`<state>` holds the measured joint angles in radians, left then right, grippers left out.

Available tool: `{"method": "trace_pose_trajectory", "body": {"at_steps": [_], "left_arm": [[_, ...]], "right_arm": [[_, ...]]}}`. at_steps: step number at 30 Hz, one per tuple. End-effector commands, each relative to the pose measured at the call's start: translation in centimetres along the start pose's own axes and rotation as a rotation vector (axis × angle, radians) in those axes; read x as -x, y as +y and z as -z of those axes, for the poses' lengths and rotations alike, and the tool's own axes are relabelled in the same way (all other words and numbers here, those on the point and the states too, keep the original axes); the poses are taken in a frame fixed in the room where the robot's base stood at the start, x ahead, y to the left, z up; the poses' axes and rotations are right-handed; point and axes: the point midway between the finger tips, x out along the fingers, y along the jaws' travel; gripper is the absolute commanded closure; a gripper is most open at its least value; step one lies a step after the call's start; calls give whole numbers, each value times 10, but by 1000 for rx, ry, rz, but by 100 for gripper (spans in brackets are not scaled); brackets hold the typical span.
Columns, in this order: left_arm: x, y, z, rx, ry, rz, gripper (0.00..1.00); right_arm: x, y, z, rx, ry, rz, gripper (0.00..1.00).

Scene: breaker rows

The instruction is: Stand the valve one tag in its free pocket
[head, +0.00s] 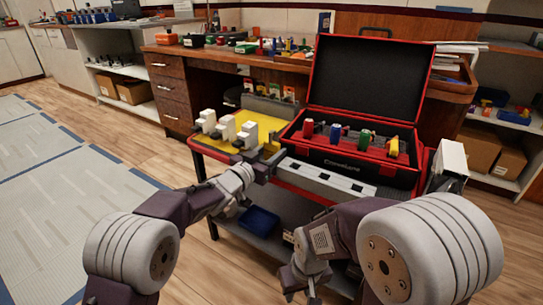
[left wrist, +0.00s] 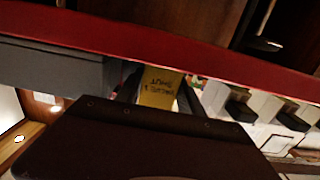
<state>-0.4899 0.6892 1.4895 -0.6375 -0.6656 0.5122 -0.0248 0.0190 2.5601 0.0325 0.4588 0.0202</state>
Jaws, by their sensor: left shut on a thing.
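A yellow tag (left wrist: 158,90) with dark lettering, upside down and too small to read surely, sits between the dark fingers of my left gripper (left wrist: 160,84). My left gripper is shut on it. I cannot tell which pocket is free. My right gripper (head: 302,288) hangs low at the bottom of the head view; its fingers are unclear.
White breaker blocks (head: 227,127) stand in a row on the yellow mat (head: 265,123). An open red case (head: 372,75) with coloured padlock-like pieces stands behind the strip. A white boxy object (head: 449,160) is at the cart's right end. A blue bin (head: 259,221) sits on the lower shelf.

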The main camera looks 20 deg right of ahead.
Motion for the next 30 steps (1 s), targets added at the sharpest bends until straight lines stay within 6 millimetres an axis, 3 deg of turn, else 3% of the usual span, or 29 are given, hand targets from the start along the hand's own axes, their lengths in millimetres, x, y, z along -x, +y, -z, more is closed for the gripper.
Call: {"method": "trace_pose_trajectory", "body": {"at_steps": [3,4,5,17,23,30], "left_arm": [[0,0,-4,0,-1,0,95],[0,0,-4,0,-1,0,52],[0,0,-3,0,-1,0,46],[2,0,2,0,0,0,46],[29,-1,4,1,-2,2,46],[73,-1,5,1,-2,2,46]], "right_arm": [[-2,0,0,0,0,0,64],[-1,0,0,0,0,0,64],[-1,0,0,0,0,0,64],[2,0,0,0,0,0,64],[12,0,1,0,0,0,64],[29,-1,3,0,0,0,64]]}}
